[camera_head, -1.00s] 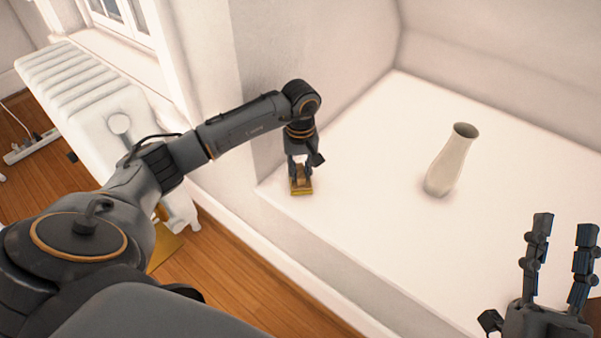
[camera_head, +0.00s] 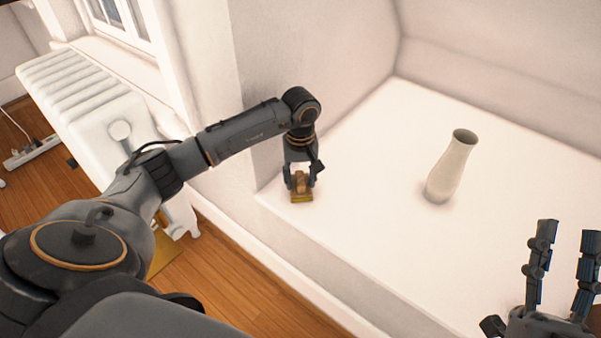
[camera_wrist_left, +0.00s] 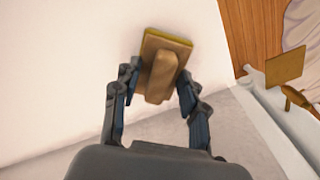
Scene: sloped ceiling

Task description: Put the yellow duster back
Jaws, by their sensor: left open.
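The yellow duster (camera_head: 302,196) has a yellow base and a brown wooden grip. It rests on the white ledge (camera_head: 375,200) near its left front corner. My left gripper (camera_head: 301,184) is over it, pointing down. In the left wrist view the duster (camera_wrist_left: 166,62) lies between and just beyond the open fingers of my left gripper (camera_wrist_left: 157,88), with its wooden grip between the fingertips. I cannot tell whether a finger touches it. My right gripper (camera_head: 561,250) is open and empty at the lower right, its fingers pointing up.
A pale vase (camera_head: 452,167) stands upright on the ledge, right of the duster. A white radiator (camera_head: 85,95) stands at the left by the window. The ledge between duster and vase is clear. The wooden floor (camera_head: 235,255) lies below the ledge's front edge.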

